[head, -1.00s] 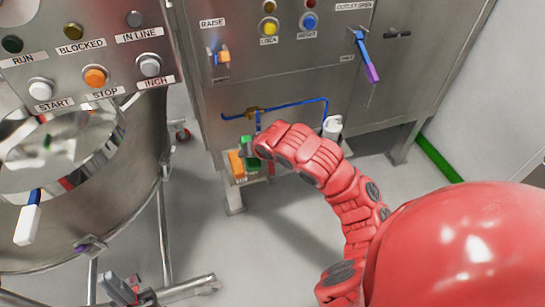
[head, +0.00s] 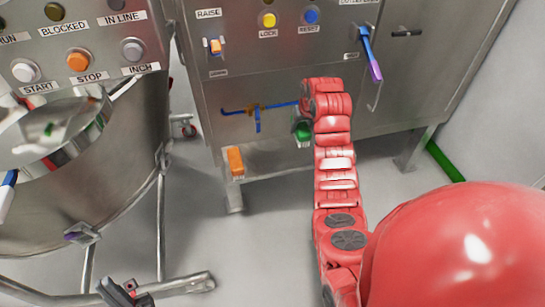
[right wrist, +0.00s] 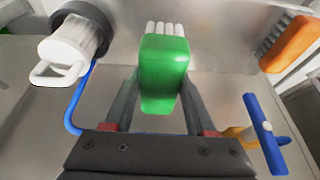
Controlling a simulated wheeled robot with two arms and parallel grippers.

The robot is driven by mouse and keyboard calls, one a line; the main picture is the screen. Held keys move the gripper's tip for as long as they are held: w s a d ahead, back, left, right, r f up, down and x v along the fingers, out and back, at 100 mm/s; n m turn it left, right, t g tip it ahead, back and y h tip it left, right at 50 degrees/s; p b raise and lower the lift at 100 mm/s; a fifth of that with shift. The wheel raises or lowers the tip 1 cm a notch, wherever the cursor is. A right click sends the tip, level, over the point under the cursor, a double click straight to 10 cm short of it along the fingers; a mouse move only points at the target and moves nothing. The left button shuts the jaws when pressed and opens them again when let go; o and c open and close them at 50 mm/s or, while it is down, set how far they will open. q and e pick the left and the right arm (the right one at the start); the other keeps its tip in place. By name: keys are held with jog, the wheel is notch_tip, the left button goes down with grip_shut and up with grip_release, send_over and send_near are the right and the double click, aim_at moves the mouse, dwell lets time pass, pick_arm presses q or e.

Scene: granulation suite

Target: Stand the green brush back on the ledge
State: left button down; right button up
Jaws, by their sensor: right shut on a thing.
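My right gripper (right wrist: 158,105) is shut on the green brush (right wrist: 164,72), with a finger on each side of its green body. Its white bristles (right wrist: 165,28) point away from the palm. In the head view the brush (head: 302,130) shows beside my red right arm, in front of the steel cabinet's lower part and right of the orange brush (head: 235,161). The orange brush stands low at the cabinet's edge; the ledge there is hard to make out. A dark shape at the bottom left seems to be my left gripper (head: 125,293); its opening is unclear.
A blue pipe (head: 285,105) with a blue valve handle (right wrist: 264,133) runs along the cabinet near the brush. A white handled container (right wrist: 70,47) is close by in the wrist view. A steel vessel (head: 120,160) stands left.

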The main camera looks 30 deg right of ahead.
aim_at(306, 133)
notch_tip(306, 133, down, 10)
jog(key=shift+r+b, duration=0.15)
jog(key=shift+b, duration=0.35)
jog(key=shift+f, duration=0.2)
jog(key=shift+c, duration=0.7)
jog(key=o, duration=1.3)
jog(key=shift+o, duration=0.2)
jog(key=p+v, duration=0.2)
jog(key=v, duration=0.9)
jog(key=shift+r, duration=0.25)
jog(key=shift+s+r, duration=0.2)
jog(key=shift+r, duration=0.1)
